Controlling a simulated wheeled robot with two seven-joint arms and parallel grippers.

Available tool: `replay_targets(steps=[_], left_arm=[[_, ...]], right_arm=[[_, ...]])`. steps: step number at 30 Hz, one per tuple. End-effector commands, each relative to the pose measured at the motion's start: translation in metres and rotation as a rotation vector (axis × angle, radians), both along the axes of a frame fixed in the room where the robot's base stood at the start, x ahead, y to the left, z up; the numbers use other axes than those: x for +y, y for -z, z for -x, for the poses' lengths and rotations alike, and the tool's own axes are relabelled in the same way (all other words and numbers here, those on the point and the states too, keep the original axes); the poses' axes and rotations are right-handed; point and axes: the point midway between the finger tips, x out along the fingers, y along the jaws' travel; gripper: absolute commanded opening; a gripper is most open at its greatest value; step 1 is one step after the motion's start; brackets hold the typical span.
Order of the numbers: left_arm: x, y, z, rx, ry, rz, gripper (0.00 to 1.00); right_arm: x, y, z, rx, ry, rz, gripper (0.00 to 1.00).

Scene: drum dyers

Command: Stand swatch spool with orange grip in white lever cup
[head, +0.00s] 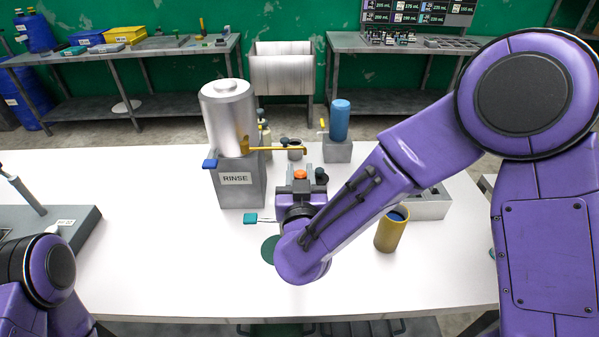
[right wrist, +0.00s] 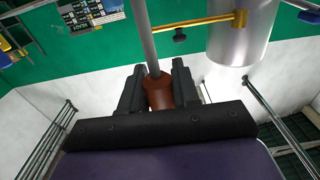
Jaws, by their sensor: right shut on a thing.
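My right gripper (head: 300,182) is above the white table, in front of the rinse station. It is shut on the orange grip of the swatch spool (head: 299,174). In the right wrist view the reddish-brown grip (right wrist: 158,92) sits between both dark fingers (right wrist: 157,88), with a grey rod (right wrist: 146,35) running up out of the picture. The spool's far end is not clear in the head view. A small grey cup (head: 295,150) stands near the end of the brass spout; I cannot tell whether it is the white lever cup. My left gripper is out of view.
The silver tank on a grey RINSE block (head: 236,183) stands left of my gripper. A blue cylinder on a grey block (head: 338,150) is behind. A yellow cup (head: 391,230) stands to the right. A teal piece (head: 250,218) is at left. The front table is largely clear.

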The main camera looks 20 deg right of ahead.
Motion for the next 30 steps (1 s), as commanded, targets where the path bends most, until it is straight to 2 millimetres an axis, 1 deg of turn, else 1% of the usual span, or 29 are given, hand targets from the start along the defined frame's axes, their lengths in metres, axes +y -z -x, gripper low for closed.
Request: replay_targets(steps=[1, 2, 18, 23, 30], left_arm=[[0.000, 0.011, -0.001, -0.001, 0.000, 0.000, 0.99], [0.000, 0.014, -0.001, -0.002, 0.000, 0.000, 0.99], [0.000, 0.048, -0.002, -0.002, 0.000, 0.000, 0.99], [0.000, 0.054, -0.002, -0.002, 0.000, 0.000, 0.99], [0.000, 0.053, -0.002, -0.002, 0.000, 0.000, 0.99]], right_arm=[[-0.001, 0.012, -0.002, 0.003, 0.002, -0.002, 0.00], [-0.001, 0.015, -0.002, 0.004, 0.003, -0.002, 0.00], [-0.001, 0.065, -0.004, 0.004, 0.004, 0.000, 0.00], [-0.001, 0.074, -0.004, 0.004, 0.004, -0.001, 0.00], [-0.001, 0.074, -0.004, 0.004, 0.004, -0.002, 0.00]])
